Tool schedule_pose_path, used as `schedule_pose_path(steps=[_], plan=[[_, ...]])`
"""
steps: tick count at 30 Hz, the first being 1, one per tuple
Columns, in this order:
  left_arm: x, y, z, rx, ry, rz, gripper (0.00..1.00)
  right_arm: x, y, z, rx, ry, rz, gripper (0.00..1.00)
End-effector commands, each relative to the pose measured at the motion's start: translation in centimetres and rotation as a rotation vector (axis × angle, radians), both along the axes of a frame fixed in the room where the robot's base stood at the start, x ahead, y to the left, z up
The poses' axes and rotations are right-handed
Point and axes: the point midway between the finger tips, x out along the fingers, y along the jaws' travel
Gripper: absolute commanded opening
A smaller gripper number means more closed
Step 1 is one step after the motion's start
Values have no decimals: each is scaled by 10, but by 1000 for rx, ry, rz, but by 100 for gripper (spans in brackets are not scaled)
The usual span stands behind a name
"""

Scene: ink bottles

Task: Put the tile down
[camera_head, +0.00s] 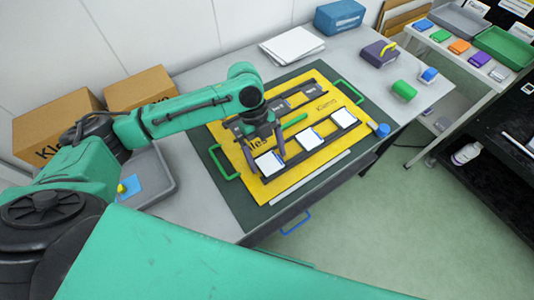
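My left gripper (266,161) reaches down over the near end of a yellow board (222,137). Its two dark fingers stand at opposite edges of a white tile (269,164) with a blue edge, and seem to touch it. The tile is at the left end of a dark rail, in line with two more white tiles, a middle one (308,140) and a right one (343,118). I cannot tell whether the held tile rests on the rail or hangs just above it. My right gripper is not in view.
The board has green handles (348,92) and lies on a dark mat (255,215). A blue cup-like item (382,130) stands by its right corner. A grey tray (150,180) is on the left. Boxes, paper (292,46) and colored bottles (404,90) stand farther back.

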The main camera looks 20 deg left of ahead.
Motion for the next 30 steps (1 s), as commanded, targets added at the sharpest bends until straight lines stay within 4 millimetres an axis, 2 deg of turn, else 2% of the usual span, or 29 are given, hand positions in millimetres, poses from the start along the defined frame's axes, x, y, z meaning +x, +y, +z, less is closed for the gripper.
schedule_pose_path(steps=[5,12,17,21,30], plan=[[6,6,16,0,-4,3,100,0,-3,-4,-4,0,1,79],[23,25,74,-2,-5,2,100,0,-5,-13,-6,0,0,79],[31,35,103,-1,-2,2,100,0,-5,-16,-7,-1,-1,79],[32,38,110,-1,0,1,100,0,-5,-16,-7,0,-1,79],[32,37,110,-1,1,1,100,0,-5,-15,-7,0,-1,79]])
